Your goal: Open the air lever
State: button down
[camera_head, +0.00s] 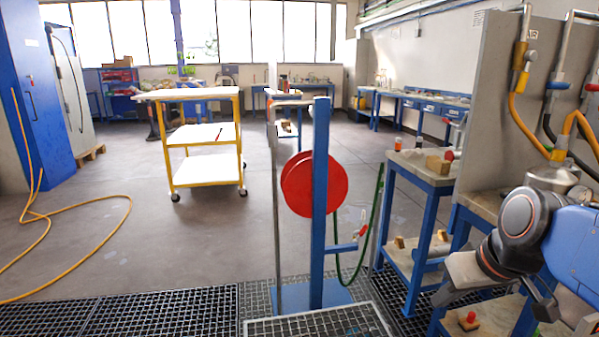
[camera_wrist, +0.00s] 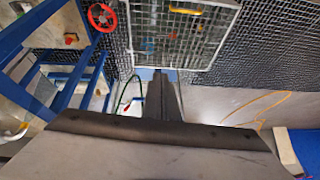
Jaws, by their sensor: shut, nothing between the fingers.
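An upright grey panel at the right of the head view bears a label reading AIR (camera_head: 532,34). Beside the label, a metal pipe with a yellow lever valve (camera_head: 519,57) runs down into a yellow hose (camera_head: 520,118). The valve's exact lever position is too small to tell. My gripper (camera_wrist: 162,78) is shut and empty in the wrist view, pointing down toward the floor area. In the head view my arm is at the lower right, in front of and below the panel, with the gripper well apart from the valve. The valve does not show in the wrist view.
Blue and red valve handles (camera_head: 556,86) (camera_head: 591,87) sit right of the yellow one. A blue post with a red reel (camera_head: 314,184) stands centre. A blue-legged bench (camera_head: 425,172) is left of my arm. Floor grating (camera_head: 160,312) lies in front.

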jog(key=s+d+f+m+h, duration=0.1)
jog(key=s+f, duration=0.5)
jog(key=shift+s+f+m+h, duration=0.15)
jog(key=shift+s+m+h, duration=0.1)
jog(key=shift+m+h, duration=0.05)
